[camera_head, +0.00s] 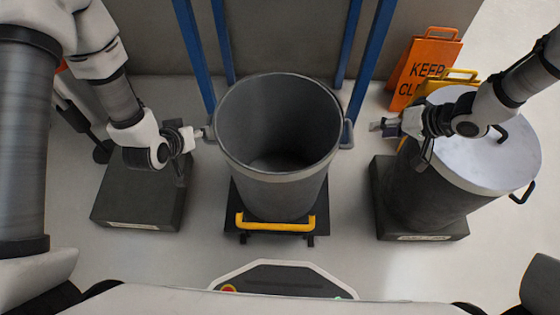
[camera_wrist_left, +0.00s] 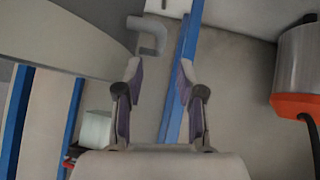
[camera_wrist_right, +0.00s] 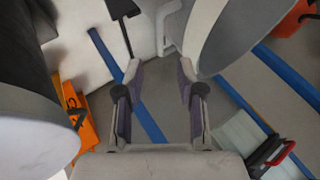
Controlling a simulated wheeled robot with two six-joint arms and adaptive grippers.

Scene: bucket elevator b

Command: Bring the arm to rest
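A large empty grey bucket (camera_head: 270,185) stands upright on a low dark platform (camera_head: 318,205) with a yellow bar, in the middle of the head view. My left gripper (camera_head: 203,134) is close to the bucket's left side handle. In the left wrist view its fingers (camera_wrist_left: 158,72) are apart with nothing between them, and the hooked handle (camera_wrist_left: 150,32) lies just beyond the fingertips. My right gripper (camera_head: 377,126) is a short way right of the bucket's right handle (camera_head: 347,134). Its fingers (camera_wrist_right: 160,70) are apart and empty in the right wrist view.
A dark block (camera_head: 130,200) stands at the left. A lidded dark drum (camera_head: 425,190) stands on another block (camera_head: 455,230) at the right, under my right arm. Blue posts (camera_head: 367,60) rise behind the bucket. Orange and yellow warning signs (camera_head: 425,60) stand at the back right.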

